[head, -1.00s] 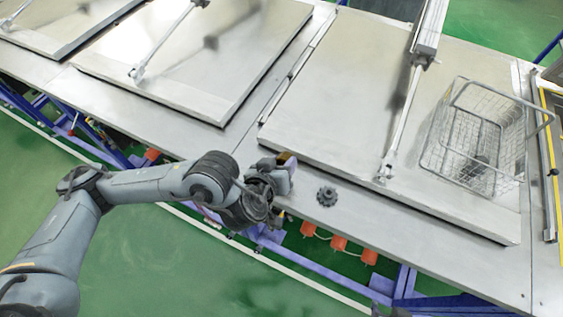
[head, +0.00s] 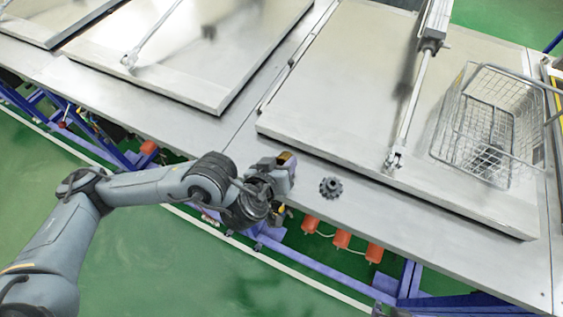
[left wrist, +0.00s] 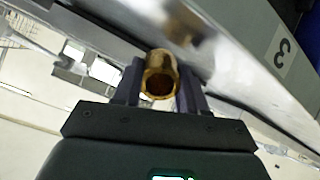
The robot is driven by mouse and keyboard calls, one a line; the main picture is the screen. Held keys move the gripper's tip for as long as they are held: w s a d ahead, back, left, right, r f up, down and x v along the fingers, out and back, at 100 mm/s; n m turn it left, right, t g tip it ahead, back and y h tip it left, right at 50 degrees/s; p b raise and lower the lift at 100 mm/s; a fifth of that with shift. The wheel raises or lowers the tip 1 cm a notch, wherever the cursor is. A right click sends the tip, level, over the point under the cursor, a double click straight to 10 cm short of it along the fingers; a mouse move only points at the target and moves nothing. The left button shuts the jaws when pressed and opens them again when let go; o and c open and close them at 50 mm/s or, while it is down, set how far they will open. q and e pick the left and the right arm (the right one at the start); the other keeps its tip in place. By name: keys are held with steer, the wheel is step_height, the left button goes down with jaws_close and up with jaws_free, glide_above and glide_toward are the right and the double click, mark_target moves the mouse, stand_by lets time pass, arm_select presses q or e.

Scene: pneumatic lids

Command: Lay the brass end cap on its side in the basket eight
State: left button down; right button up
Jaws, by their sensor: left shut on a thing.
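The brass end cap (left wrist: 160,78) is a small gold-coloured hollow piece. In the left wrist view its open end faces the camera between the fingers. My left gripper (left wrist: 158,85) is shut on it. In the head view the left gripper (head: 284,166) is near the front edge of the metal bench, and a bit of the brass end cap (head: 286,157) shows at its tip. A wire basket (head: 476,125) stands at the right on the right-hand lid, well apart from the gripper. No number is readable on it. My right gripper is not in view.
A dark toothed part (head: 330,187) sits on the bench ledge just right of the left gripper. A rod (head: 407,110) rises from the right-hand lid (head: 330,90), between gripper and basket. Something dark shows through the basket's mesh. The lid's left part is clear.

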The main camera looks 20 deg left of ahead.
arm_select(q)
steer(key=c, duration=0.5)
jaws_free()
steer(key=shift+c, duration=0.2)
steer(key=shift+s+r+p, duration=0.4)
steer(key=shift+s+p, duration=0.1)
steer(key=p+v, duration=0.5)
steer(key=v, duration=0.4)
steer(key=shift+s+p, duration=0.3)
